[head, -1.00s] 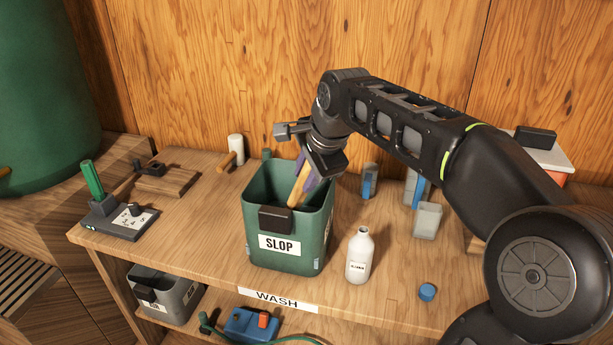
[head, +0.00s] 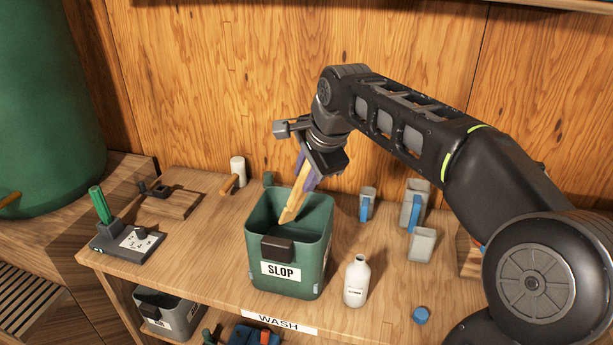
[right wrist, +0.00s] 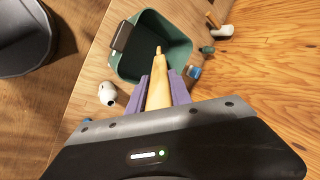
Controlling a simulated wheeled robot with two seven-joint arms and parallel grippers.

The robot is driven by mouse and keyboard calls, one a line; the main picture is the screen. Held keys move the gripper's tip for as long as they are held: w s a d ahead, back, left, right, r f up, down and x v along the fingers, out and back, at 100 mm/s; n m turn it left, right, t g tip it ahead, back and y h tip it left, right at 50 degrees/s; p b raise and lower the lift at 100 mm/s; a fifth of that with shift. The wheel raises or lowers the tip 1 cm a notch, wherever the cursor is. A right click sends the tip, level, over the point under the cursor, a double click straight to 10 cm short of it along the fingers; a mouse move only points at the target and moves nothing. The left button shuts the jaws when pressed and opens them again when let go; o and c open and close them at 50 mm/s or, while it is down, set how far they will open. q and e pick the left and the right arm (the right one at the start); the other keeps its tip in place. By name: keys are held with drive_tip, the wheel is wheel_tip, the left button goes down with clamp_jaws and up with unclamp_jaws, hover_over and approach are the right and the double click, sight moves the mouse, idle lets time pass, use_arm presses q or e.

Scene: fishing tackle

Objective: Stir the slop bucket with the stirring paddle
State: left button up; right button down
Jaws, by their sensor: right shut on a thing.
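The slop bucket (head: 302,278) is a green square bin labelled SLOP, standing on the wooden bench. It also shows in the right wrist view (right wrist: 128,64). The stirring paddle (head: 294,204) is a pale wooden stick, tilted, with its lower end inside the bucket's opening. My right gripper (head: 309,172) is above the bucket, its purple fingers shut on the paddle. In the right wrist view the paddle (right wrist: 158,88) lies between the two fingers (right wrist: 158,86) and points into the bucket. Whether its tip touches the bottom is unclear. My left gripper is not in view.
A white bottle (head: 356,281) stands close right of the bucket, with a blue cap (head: 420,315) farther right. Grey containers (head: 422,245) stand at the right. A device with a green handle (head: 126,241) sits at the left.

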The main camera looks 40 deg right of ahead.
wheel_tip(320, 180, up, 4)
drive_tip(key=p, duration=0.3)
drive_tip(key=shift+r, duration=0.1)
drive_tip(key=shift+r+p, duration=0.95)
drive_tip(key=shift+r, duration=0.3)
wheel_tip(320, 180, up, 5)
drive_tip(key=p, duration=0.4)
drive_tip(key=shift+f, duration=0.1)
idle(0.3)
